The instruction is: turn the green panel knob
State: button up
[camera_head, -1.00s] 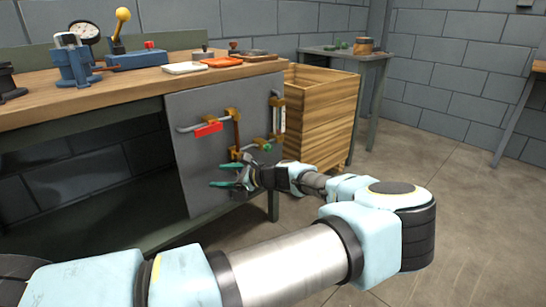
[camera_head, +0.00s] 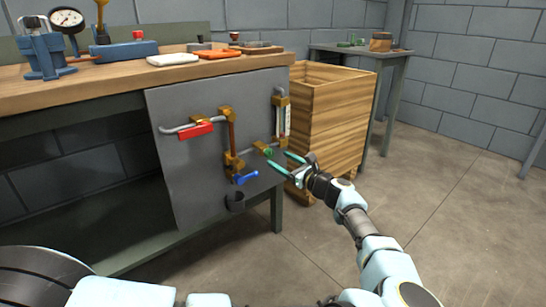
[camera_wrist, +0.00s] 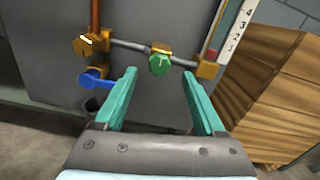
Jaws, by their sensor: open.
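The green panel knob (camera_head: 268,152) is on the lower right of the grey panel, on a brass fitting in the pipe line. In the wrist view the green knob (camera_wrist: 160,63) shows a pale line on its face and lies ahead of the jaws, between them in the picture. My gripper (camera_head: 278,160) has teal fingers and is open and empty, in front of the panel close to the knob. In the wrist view my gripper (camera_wrist: 158,82) has its fingers spread, the knob beyond the tips. I cannot tell the exact gap.
A blue lever (camera_wrist: 95,77) and a brass hexagonal fitting (camera_wrist: 90,44) sit left of the knob. A red lever (camera_head: 197,130) is higher on the panel (camera_head: 180,185). A scale gauge (camera_wrist: 232,32) and a wooden crate (camera_head: 335,115) are to the right. A dark cup (camera_head: 235,202) is below.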

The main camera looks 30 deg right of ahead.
aim_at(271, 154)
jog(key=shift+w+a, duration=0.25)
jog(key=shift+w, duration=0.95)
jog(key=shift+w+a, duration=0.25)
jog(key=shift+w, duration=0.95)
grip_shut()
